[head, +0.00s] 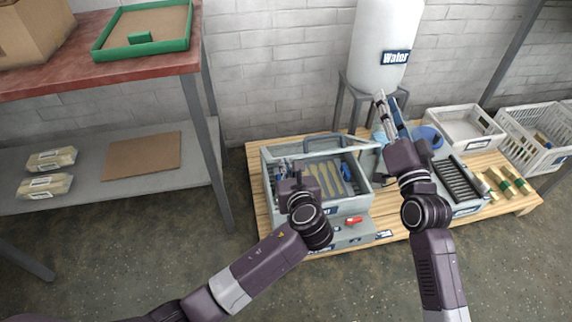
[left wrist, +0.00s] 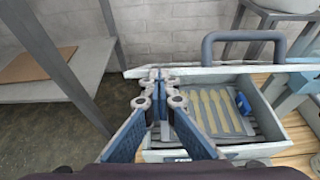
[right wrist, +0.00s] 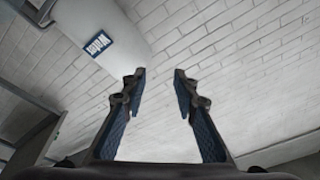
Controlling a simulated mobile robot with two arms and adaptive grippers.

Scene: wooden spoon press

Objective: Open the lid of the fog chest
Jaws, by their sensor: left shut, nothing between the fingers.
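The fog chest (head: 352,208) is a grey box on the pallet. Several pale wooden spoons (head: 325,180) lie on a slatted rack inside it, and its inside is visible from above. A grey loop handle (left wrist: 245,38) rises at its back edge; I cannot tell exactly how the lid sits. My left gripper (head: 288,166) is over the chest's left side; in the left wrist view its fingertips (left wrist: 160,78) meet with nothing between them. My right gripper (head: 384,102) is raised right of the chest, before the water tank; its fingers (right wrist: 159,80) are apart and empty.
The white water tank (head: 385,40) stands on a grey stool behind the pallet (head: 258,195). A grey machine with a dark ribbed strip (head: 457,185) and white crates (head: 463,140) are at right. A shelf table (head: 100,70) stands at left.

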